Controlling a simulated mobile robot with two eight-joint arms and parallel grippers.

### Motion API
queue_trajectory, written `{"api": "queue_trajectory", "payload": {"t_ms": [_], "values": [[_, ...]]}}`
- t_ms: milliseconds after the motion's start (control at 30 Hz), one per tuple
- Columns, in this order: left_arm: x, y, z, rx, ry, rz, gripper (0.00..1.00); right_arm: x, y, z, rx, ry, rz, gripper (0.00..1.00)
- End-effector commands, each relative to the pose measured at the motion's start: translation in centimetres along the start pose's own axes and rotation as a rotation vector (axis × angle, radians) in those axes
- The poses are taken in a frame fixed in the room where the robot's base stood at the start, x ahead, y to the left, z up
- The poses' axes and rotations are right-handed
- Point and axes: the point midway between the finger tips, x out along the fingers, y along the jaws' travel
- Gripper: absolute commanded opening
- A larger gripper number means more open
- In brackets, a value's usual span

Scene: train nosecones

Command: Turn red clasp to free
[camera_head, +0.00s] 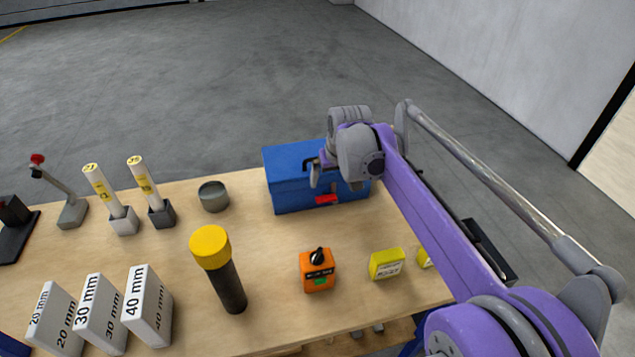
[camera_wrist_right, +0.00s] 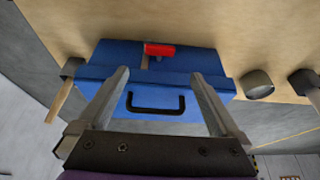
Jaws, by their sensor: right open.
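A blue toolbox (camera_head: 290,186) stands at the back right of the wooden table. Its red clasp (camera_head: 327,199) is on the front face, and the clasp also shows in the right wrist view (camera_wrist_right: 160,50), lying crosswise. A black handle (camera_wrist_right: 155,104) is on the lid. My right gripper (camera_head: 322,177) is above the toolbox in the head view. In the right wrist view its two fingers (camera_wrist_right: 157,78) are apart and empty, one on each side of the handle, with the clasp beyond the tips. Whether the fingers touch the lid is unclear. My left gripper is not in view.
On the table (camera_head: 180,270) stand a yellow-capped black cylinder (camera_head: 225,270), an orange box with a black knob (camera_head: 317,270), yellow blocks (camera_head: 386,263), a grey cup (camera_head: 213,196) and several white gauge blocks (camera_head: 148,305). Bare tabletop lies in front of the toolbox.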

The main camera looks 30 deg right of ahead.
Motion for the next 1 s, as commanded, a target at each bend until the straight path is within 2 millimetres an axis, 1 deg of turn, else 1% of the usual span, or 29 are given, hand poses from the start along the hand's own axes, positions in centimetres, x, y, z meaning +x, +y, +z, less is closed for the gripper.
{"api": "queue_trajectory", "payload": {"t_ms": [67,167,400,600,700,800,1000], "values": [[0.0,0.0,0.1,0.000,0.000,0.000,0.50,0.4,0.0,0.0,0.000,0.000,0.000,1.00],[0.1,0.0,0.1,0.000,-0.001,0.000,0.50,1.6,0.0,0.0,0.000,0.000,0.000,1.00],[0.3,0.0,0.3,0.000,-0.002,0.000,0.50,6.1,0.0,0.0,0.000,0.000,0.000,1.00],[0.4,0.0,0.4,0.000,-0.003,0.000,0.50,9.3,0.0,0.0,0.000,0.000,0.000,1.00],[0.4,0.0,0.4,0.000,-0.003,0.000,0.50,10.2,0.0,0.0,-0.001,0.000,0.000,1.00],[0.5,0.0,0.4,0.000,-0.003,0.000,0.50,10.7,0.0,0.0,0.000,0.000,0.000,1.00],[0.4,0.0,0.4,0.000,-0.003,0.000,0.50,10.8,0.0,0.0,0.000,0.000,0.000,1.00]]}}
